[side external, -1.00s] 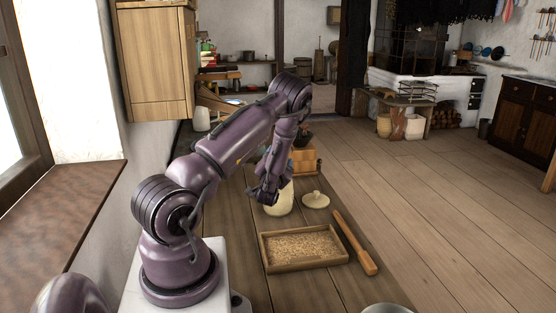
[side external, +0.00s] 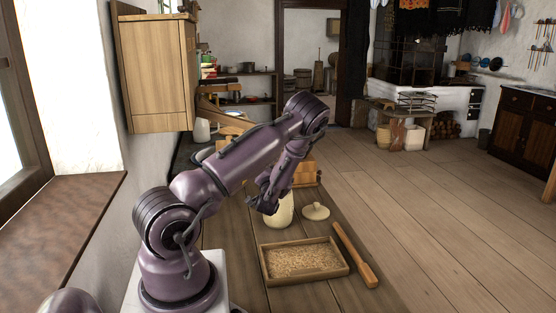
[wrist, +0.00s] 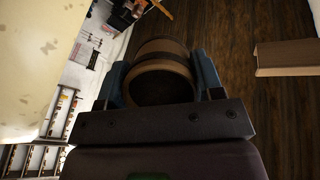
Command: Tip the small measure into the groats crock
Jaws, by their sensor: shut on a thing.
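My gripper (side external: 268,203) is at the left side of the cream groats crock (side external: 283,212) in the side view, overlapping it in the picture. The crock stands open on the table, its pale knobbed lid (side external: 315,211) lying to its right. In the wrist view my gripper (wrist: 160,80) is shut on the small measure (wrist: 162,47), a brown round cup with a dark interior, held between two blue-grey fingers. I cannot make out the measure in the side view, nor tell what it contains. A large cream surface (wrist: 40,60), possibly the crock, fills the wrist view's upper left.
A wooden tray of grain (side external: 303,260) lies on the table in front of the crock. A long wooden tool (side external: 355,257) lies along its right side. A wooden box (side external: 305,172) stands behind the crock. A wall cupboard (side external: 155,70) hangs at the left.

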